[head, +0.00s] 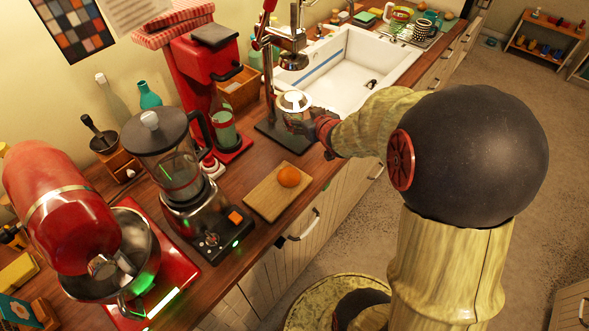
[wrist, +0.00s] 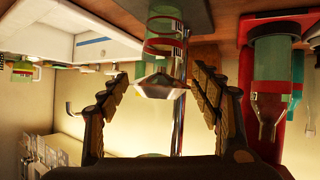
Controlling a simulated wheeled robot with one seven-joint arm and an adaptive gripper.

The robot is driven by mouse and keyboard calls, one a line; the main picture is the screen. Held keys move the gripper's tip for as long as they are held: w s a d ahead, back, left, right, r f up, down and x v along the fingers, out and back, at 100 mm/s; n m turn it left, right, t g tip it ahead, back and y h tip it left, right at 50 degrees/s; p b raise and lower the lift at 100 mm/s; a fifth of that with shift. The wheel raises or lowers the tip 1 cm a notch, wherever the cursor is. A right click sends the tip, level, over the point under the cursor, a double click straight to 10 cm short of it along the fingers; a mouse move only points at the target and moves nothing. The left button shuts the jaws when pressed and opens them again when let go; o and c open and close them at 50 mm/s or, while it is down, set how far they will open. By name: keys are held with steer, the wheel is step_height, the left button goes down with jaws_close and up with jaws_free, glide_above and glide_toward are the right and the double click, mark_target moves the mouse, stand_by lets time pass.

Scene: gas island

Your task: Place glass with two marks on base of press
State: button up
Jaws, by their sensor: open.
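The glass with two red marks (wrist: 164,32) stands on the dark base of the press (wrist: 198,14) in the wrist view, which is upside down. In the head view the glass (head: 297,121) is partly hidden by my gripper and a metal cup. The press base (head: 270,136) shows at the glass's left. A shiny metal cone (wrist: 160,84) of the press sits just over the glass. My gripper (wrist: 160,72) is open, with one finger on either side of the cone and clear of the glass. In the head view my gripper (head: 318,126) is at the right of the press.
A red coffee machine (head: 207,70) stands left of the press, with a bottle (head: 222,122) in it. A cutting board (head: 270,200) with an orange (head: 289,176) lies in front. A blender (head: 170,165) stands further left. The white sink (head: 345,65) is behind.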

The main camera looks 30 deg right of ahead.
steer(key=s+a+r+g+h, duration=0.1)
steer(key=s+a+r+g, duration=0.1)
steer(key=s+a+r, duration=0.35)
steer(key=s+a+r+g+y, duration=0.1)
steer(key=s+a+r+g, duration=0.1)
steer(key=s+a, duration=0.5)
steer(key=s+a+r+g+y, duration=0.2)
steer(key=s+a, duration=0.6)
steer(key=s, duration=0.7)
steer(key=shift+s+r+n+g, duration=0.3)
steer(key=shift+s+r, duration=0.1)
steer(key=shift+r, duration=0.3)
